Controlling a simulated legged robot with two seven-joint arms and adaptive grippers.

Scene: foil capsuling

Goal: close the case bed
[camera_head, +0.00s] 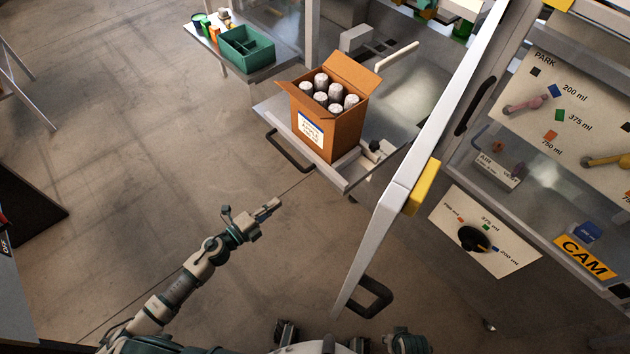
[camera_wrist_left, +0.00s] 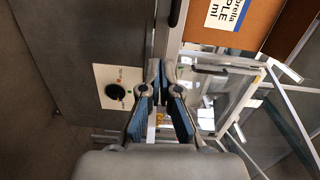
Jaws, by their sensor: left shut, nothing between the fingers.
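The case bed (camera_head: 350,182) is a grey metal tray, pulled out from the machine, with a black bar handle (camera_head: 286,155) on its front left edge. An open orange-brown carton (camera_head: 343,129) with several silver-capped bottles (camera_head: 336,92) stands on it. The carton's labelled side also shows in the left wrist view (camera_wrist_left: 215,40). My left gripper (camera_head: 276,203) is shut and empty, in the air below and left of the handle, apart from it. Its fingers meet in the left wrist view (camera_wrist_left: 163,65). My right gripper is not clearly visible.
A green divided bin (camera_head: 246,57) sits on a shelf at the top. A white-framed door (camera_head: 405,175) with a black handle (camera_head: 369,297) stands open right of the bed. Control panels (camera_head: 484,231) lie beyond it.

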